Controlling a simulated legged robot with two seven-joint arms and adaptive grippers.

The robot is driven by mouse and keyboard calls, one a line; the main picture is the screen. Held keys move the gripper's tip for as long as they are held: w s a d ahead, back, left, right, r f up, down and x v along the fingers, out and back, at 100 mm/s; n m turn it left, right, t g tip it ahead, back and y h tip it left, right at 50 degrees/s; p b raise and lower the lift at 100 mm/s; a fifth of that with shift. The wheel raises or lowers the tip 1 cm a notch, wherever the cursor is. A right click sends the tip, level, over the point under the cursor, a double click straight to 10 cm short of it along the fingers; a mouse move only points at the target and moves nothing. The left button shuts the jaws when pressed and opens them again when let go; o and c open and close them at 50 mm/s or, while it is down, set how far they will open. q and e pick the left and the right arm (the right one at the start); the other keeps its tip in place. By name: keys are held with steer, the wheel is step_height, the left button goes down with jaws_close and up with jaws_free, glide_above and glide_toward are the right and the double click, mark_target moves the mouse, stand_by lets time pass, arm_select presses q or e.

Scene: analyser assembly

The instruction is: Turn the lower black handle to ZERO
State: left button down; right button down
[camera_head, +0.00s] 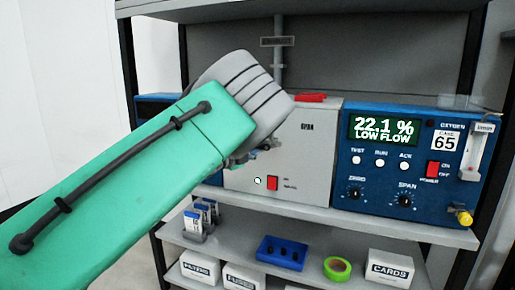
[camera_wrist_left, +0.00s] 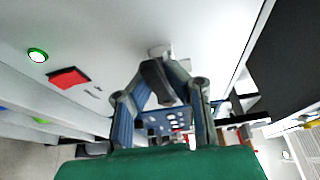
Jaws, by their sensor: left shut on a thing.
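In the left wrist view a black handle (camera_wrist_left: 157,84) stands out from a pale mount on the front of the grey box. My left gripper (camera_wrist_left: 162,76) is shut on it, with one blue-grey finger on each side. In the head view my green arm and grey wrist cover most of the handle area, and only part of my left gripper (camera_head: 240,158) shows at the front of the grey box (camera_head: 318,160). A SPAN label is readable on that box; no ZERO label is readable there. My right gripper is not in view.
A blue analyser (camera_head: 375,190) reading 22.1 % LOW FLOW stands right of the grey box. The box carries a red switch (camera_head: 272,183) and a green light (camera_head: 258,181). The shelf below holds a blue tray (camera_head: 281,252), green tape (camera_head: 337,268) and a CARDS box (camera_head: 390,268).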

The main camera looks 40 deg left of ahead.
arm_select(q)
steer(key=shift+d+f, duration=0.2)
steer(key=shift+f, duration=0.1)
steer(key=c, duration=1.5)
jaws_free()
steer(key=shift+c, duration=0.2)
steer(key=shift+r, duration=0.15)
steer(key=shift+s, duration=0.15)
steer(key=s+a, duration=0.2)
steer(key=s, duration=0.9)
steer(key=shift+s, duration=0.3)
